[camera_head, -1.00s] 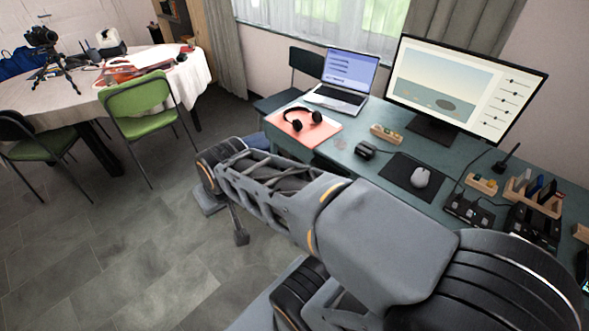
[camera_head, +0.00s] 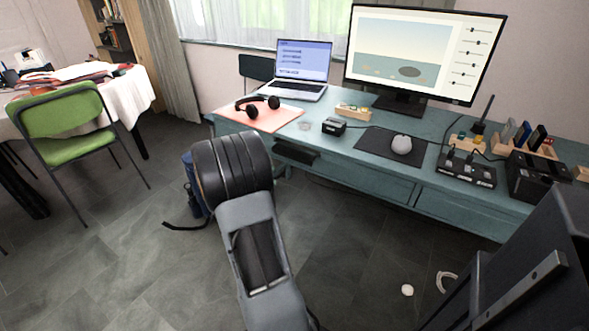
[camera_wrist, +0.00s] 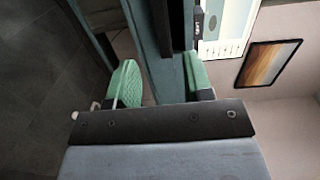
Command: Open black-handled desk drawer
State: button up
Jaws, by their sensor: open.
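The teal desk (camera_head: 345,152) stands across the head view, with drawer fronts (camera_head: 372,181) under its top. I cannot make out a black handle on the drawer fronts. My gripper is out of the head view; only my arm shows there. In the wrist view my gripper (camera_wrist: 163,82) is open, with its two green-padded fingers apart. A teal edge of the desk (camera_wrist: 150,45) runs upright in that tilted view, beyond and between the fingers. I cannot tell whether they touch it.
On the desk are a laptop (camera_head: 302,70), headphones (camera_head: 257,105), a monitor (camera_head: 424,55), a mouse (camera_head: 401,144) and a black device (camera_head: 466,169). A green chair (camera_head: 62,130) stands left. Small white items (camera_head: 407,290) lie on the floor. Grey floor is free before the desk.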

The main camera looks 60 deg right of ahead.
aim_at(294, 159)
jog(key=shift+m+g, duration=0.4)
jog(key=shift+g, duration=0.1)
jog(key=d, duration=0.4)
jog(key=d+b, duration=0.1)
jog(key=d, duration=0.3)
jog(key=s+d, duration=0.1)
jog(key=d, duration=0.3)
jog(key=shift+d+f+b, duration=0.1)
jog(key=shift+f+b, duration=0.2)
jog(key=shift+f, duration=0.05)
jog(key=shift+d, duration=1)
grip_shut()
jog(key=shift+a, duration=0.1)
